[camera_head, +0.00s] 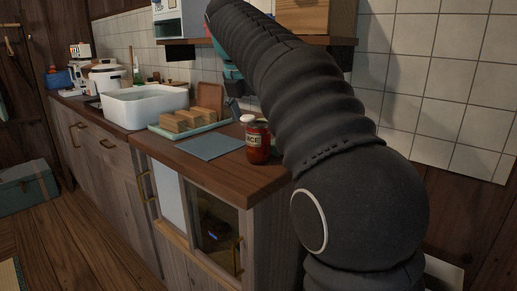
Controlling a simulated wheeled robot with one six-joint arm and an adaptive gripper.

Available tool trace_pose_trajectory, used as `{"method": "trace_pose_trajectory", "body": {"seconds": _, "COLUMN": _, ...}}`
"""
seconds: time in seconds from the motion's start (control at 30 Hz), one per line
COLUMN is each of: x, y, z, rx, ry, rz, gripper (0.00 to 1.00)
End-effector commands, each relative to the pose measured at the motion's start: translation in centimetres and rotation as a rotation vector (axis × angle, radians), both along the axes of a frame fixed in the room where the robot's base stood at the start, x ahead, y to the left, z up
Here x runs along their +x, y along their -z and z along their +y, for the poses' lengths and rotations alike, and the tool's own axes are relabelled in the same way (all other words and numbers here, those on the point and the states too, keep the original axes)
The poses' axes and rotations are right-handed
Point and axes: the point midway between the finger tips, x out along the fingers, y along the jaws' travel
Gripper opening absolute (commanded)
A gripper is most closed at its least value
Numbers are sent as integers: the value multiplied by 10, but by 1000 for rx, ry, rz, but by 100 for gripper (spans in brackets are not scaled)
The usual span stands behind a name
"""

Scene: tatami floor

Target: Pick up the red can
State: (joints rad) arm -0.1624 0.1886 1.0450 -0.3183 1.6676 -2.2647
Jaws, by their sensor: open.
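A red can-like container (258,144) with a pale label stands upright on the wooden countertop (222,176), near its right end. Its label is partly readable, ending in "GE". A small white-topped item (247,119) is just behind it, mostly hidden by it. My black ribbed arm rises on the right of the red container and reaches up to the top edge of the picture. I cannot make out my gripper; a teal and dark shape (229,66) shows behind the arm, and I cannot tell what it is.
A blue-grey mat (210,146) lies left of the red container. Behind it, a pale tray (160,131) holds several tan blocks. A white basin (143,106) and a white pot (106,80) stand farther left. A shelf hangs above; a tiled wall is behind.

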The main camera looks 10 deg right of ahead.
Motion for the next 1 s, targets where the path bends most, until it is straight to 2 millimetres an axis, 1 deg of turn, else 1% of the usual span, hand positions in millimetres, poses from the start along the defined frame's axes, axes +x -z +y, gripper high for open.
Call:
{"method": "trace_pose_trajectory", "body": {"seconds": 0.03, "x": 2, "y": 9, "z": -3, "rx": 0, "ry": 1, "rz": 0, "gripper": 93}}
{"method": "trace_pose_trajectory", "body": {"seconds": 0.1, "x": 4, "y": 16, "z": -5, "rx": 0, "ry": 2, "rz": 0, "gripper": 93}}
{"method": "trace_pose_trajectory", "body": {"seconds": 0.37, "x": 8, "y": 27, "z": -7, "rx": 1, "ry": 1, "rz": -1, "gripper": 93}}
{"method": "trace_pose_trajectory", "body": {"seconds": 0.43, "x": 10, "y": 33, "z": -8, "rx": 1, "ry": 1, "rz": -1, "gripper": 93}}
{"method": "trace_pose_trajectory", "body": {"seconds": 0.7, "x": 21, "y": 67, "z": -16, "rx": 1, "ry": 2, "rz": 0, "gripper": 93}}
{"method": "trace_pose_trajectory", "body": {"seconds": 0.8, "x": 23, "y": 71, "z": -17, "rx": 2, "ry": 1, "rz": -2, "gripper": 93}}
{"method": "trace_pose_trajectory", "body": {"seconds": 0.97, "x": 23, "y": 71, "z": -17, "rx": 2, "ry": 0, "rz": -2, "gripper": 93}}
{"method": "trace_pose_trajectory", "body": {"seconds": 1.0, "x": 23, "y": 71, "z": -17, "rx": 2, "ry": 0, "rz": -2, "gripper": 90}}
